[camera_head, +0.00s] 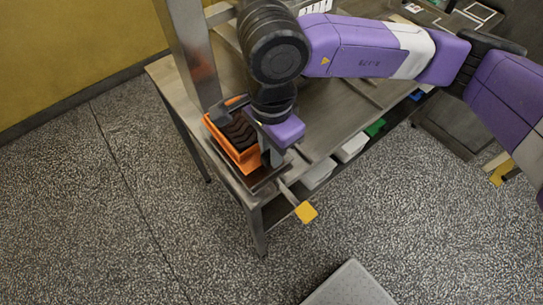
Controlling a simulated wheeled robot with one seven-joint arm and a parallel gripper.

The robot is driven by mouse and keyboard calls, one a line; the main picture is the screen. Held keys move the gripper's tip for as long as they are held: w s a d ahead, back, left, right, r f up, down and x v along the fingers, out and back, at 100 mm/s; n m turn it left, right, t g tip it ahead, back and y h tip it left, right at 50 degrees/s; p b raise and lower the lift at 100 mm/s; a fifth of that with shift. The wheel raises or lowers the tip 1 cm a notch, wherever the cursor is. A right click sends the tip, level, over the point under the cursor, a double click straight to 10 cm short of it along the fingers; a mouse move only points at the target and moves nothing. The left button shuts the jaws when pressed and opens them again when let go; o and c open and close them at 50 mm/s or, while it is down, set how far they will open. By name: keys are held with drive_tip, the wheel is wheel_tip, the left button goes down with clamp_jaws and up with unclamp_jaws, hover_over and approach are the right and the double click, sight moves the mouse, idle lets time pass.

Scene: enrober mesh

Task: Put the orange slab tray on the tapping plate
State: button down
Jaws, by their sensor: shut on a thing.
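The orange slab tray (223,143) holds dark brown ridged contents and is at the near left corner of the steel table. My gripper (269,155) points down at the tray's right end and is shut on it. My wrist hides part of that end. A dark metal plate (263,184), which looks like the tapping plate, shows beneath and in front of the tray. The tray appears over it, but I cannot tell whether they touch.
The steel table (323,125) has a post (187,50) beside the tray. A bar with a yellow end (306,212) sticks out past the front edge. White bins (318,174) and a green one (375,127) sit below. The speckled floor is clear at left.

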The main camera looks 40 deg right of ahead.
drive_tip(key=shift+f, duration=1.75)
drive_tip(key=shift+f, duration=0.15)
drive_tip(key=c, duration=1.3)
unclamp_jaws()
drive_tip(key=shift+r, duration=0.3)
wheel_tip(320, 180, up, 12)
drive_tip(key=shift+f+b, duration=0.1)
drive_tip(key=shift+b, duration=0.7)
